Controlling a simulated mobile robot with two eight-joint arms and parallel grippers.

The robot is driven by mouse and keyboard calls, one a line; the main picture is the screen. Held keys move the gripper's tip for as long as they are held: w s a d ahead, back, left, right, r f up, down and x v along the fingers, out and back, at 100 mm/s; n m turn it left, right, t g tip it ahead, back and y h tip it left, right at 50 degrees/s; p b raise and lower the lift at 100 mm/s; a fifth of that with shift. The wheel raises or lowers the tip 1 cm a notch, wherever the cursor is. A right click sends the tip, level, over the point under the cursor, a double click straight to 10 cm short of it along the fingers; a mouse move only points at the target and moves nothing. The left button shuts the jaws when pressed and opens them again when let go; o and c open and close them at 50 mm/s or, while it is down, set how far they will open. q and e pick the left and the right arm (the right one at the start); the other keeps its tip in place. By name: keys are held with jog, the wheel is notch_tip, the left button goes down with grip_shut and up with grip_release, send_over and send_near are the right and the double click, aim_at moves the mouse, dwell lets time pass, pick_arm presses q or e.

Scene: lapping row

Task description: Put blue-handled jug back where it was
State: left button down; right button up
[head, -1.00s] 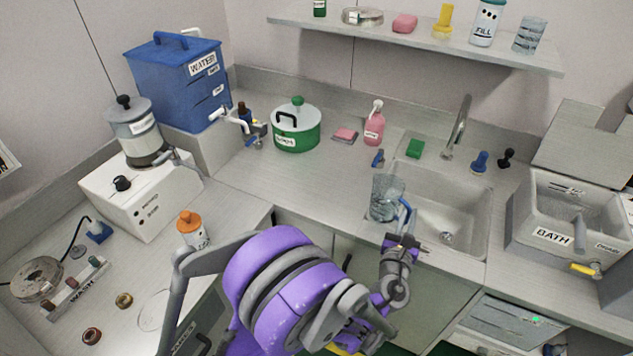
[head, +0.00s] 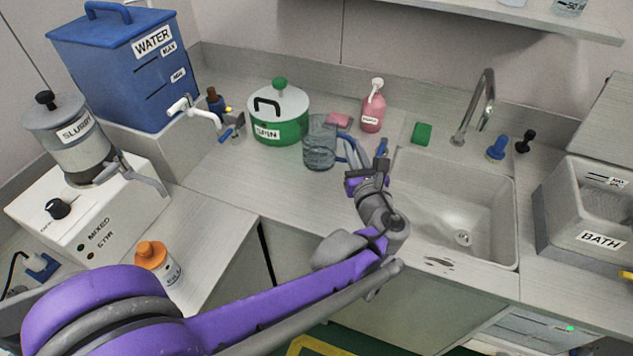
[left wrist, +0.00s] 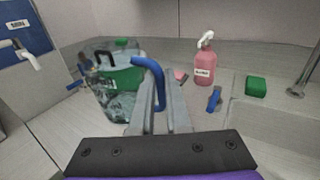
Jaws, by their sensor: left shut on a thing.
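The blue-handled jug (head: 319,150) is a clear, ribbed vessel over the counter left of the sink, in front of the green spin pot. My left gripper (head: 362,168) is shut on its blue handle, with the jug to the gripper's left. In the left wrist view the jug body (left wrist: 112,100) is left of the fingers (left wrist: 147,108), and its blue handle (left wrist: 152,72) rises between them. The jug looks upright. I cannot tell whether its base touches the counter. My right gripper is not in view.
The green spin pot (head: 280,128) stands close behind the jug. A pink bottle (head: 373,108), a pink block (head: 337,120) and a small blue-handled item (head: 382,147) are nearby. The sink (head: 455,205) is to the right, and the blue water tank (head: 125,70) is at left. Counter left of the jug (head: 235,185) is clear.

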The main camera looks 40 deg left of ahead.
pick_arm(q)
notch_tip(320, 180, down, 10)
jog(key=b, duration=0.3)
jog(key=shift+s+a+r, duration=0.1)
dwell(0.3)
jog(key=c, duration=0.9)
grip_release()
jog(key=shift+r, duration=0.1)
jog(key=p+v, duration=0.1)
jog(key=v, duration=1.1)
